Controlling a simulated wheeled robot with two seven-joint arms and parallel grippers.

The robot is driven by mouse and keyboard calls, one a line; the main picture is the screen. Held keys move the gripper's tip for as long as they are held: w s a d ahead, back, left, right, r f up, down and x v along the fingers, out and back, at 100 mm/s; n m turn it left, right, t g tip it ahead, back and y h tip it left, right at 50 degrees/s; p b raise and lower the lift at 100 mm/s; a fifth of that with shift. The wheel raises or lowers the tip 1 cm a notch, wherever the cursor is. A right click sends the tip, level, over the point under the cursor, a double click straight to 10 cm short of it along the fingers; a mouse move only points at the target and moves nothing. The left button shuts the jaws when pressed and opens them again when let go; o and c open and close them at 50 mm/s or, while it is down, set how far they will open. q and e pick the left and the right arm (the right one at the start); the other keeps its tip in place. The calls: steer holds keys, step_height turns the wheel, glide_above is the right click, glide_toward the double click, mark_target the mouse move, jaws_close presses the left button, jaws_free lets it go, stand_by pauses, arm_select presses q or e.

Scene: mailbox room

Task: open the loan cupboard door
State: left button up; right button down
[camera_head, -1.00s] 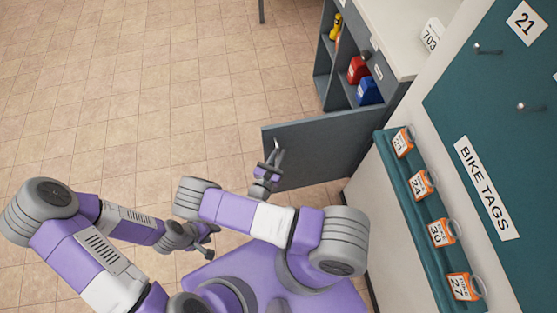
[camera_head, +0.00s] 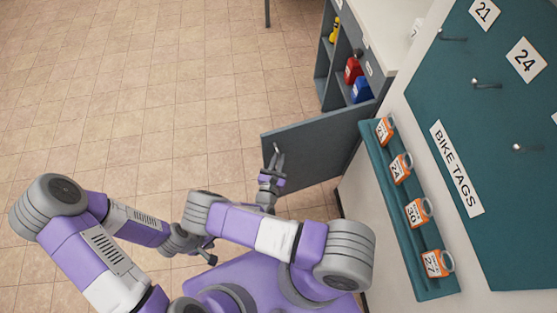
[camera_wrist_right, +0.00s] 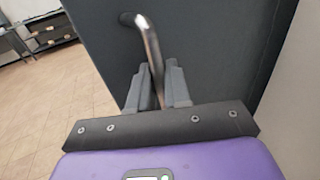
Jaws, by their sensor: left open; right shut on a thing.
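The loan cupboard door (camera_head: 315,150) is a dark grey panel standing swung well out from the grey cupboard (camera_head: 345,75), whose shelves show. In the right wrist view the door (camera_wrist_right: 215,50) fills the upper middle, with a bent metal handle (camera_wrist_right: 150,45) on it. My right gripper (camera_head: 274,160) is shut on this handle near the door's free edge; the fingers (camera_wrist_right: 158,85) sit on both sides of the bar. My left gripper (camera_head: 212,252) is open and empty, low over the floor, left of my right arm and apart from the door.
Red (camera_head: 353,70) and blue (camera_head: 361,91) items and a yellow one (camera_head: 335,30) stand on the cupboard shelves. The tiled floor at left is clear.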

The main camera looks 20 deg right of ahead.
steer(key=c, duration=1.3)
jaws_free()
steer(key=shift+d, duration=0.1)
steer(key=p+v, duration=0.1)
steer(key=v, duration=0.6)
steer(key=shift+s+a, duration=0.2)
steer(key=shift+a, duration=0.05)
